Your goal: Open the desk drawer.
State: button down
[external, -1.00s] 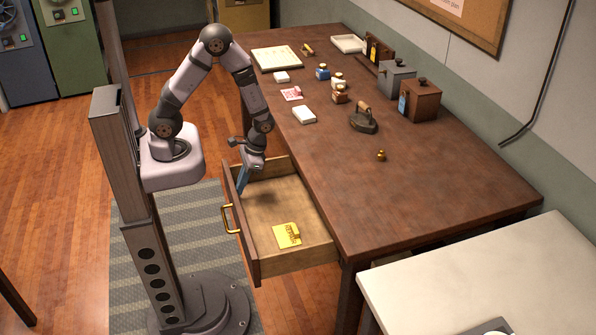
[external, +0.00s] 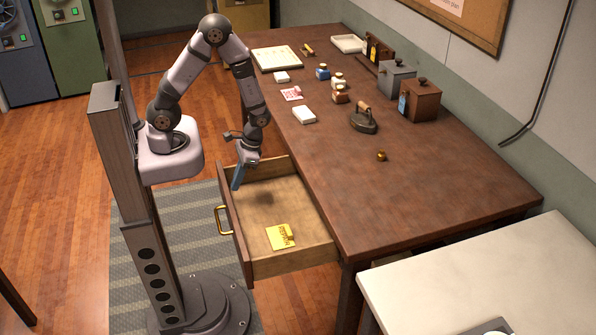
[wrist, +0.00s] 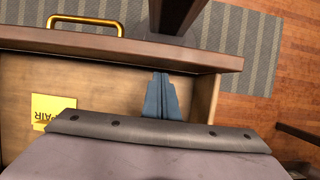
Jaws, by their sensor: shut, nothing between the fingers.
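The wooden desk drawer (external: 287,266) is pulled well out from the desk (external: 420,190). Its brass handle (external: 223,220) is on the front panel and also shows at the top of the wrist view (wrist: 86,24). A yellow paper tag (external: 281,237) lies on the drawer floor, and it shows at left in the wrist view (wrist: 50,108). My gripper (external: 237,184) is at the inner side of the drawer front, near its far end, with its blue fingers pointing down. In the wrist view the fingers (wrist: 160,92) are together, with nothing between them, beside the front panel.
A pale table (external: 480,265) stands at lower right. Striped mat and floor lie in front of the drawer.

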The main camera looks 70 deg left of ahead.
jog(key=p+v, duration=0.6)
jog(key=v, duration=0.1)
jog(key=shift+r, duration=0.3)
